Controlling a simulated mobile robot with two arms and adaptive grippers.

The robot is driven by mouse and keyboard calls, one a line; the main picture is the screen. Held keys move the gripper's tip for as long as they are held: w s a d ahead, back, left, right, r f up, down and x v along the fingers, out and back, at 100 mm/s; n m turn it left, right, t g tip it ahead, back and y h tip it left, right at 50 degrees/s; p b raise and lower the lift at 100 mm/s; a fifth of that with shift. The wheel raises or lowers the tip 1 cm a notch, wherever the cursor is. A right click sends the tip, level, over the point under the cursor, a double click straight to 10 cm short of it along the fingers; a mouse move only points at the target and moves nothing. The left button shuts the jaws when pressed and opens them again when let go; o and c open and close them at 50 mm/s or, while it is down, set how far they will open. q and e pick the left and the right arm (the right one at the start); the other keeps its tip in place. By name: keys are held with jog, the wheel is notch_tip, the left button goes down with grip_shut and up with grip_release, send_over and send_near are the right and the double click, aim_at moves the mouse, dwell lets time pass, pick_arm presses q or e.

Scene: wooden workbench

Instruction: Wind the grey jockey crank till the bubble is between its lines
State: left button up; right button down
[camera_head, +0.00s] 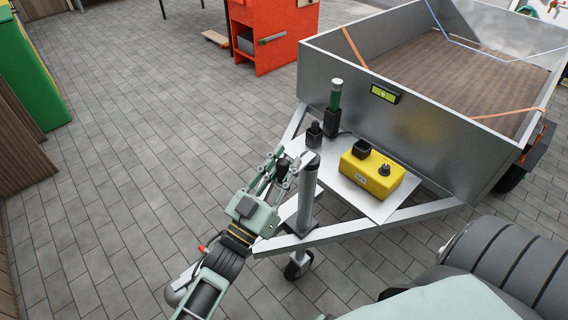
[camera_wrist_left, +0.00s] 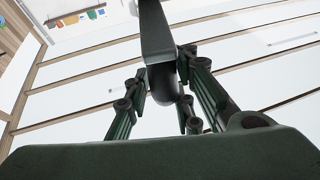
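The grey jockey crank (camera_head: 300,158) sits atop the upright jockey post (camera_head: 308,192) on the trailer's drawbar. In the left wrist view its grey arm (camera_wrist_left: 157,32) comes down from the top and ends in a dark rounded handle (camera_wrist_left: 163,84). My left gripper (camera_head: 281,172) is at this handle, its fingers close on both sides of it; in the left wrist view (camera_wrist_left: 163,90) it appears shut on it. The yellow-green level (camera_head: 384,94) is on the trailer's front wall; its bubble is too small to place against the lines. My right gripper is not in view.
The trailer bed (camera_head: 460,85) is empty apart from straps. Paving (camera_head: 130,170) to the left is clear.

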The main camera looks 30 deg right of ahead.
pick_arm(q)
jog(key=o, duration=0.3)
jog(key=shift+w, duration=0.1)
jog(key=v, duration=1.2)
dwell(0.4)
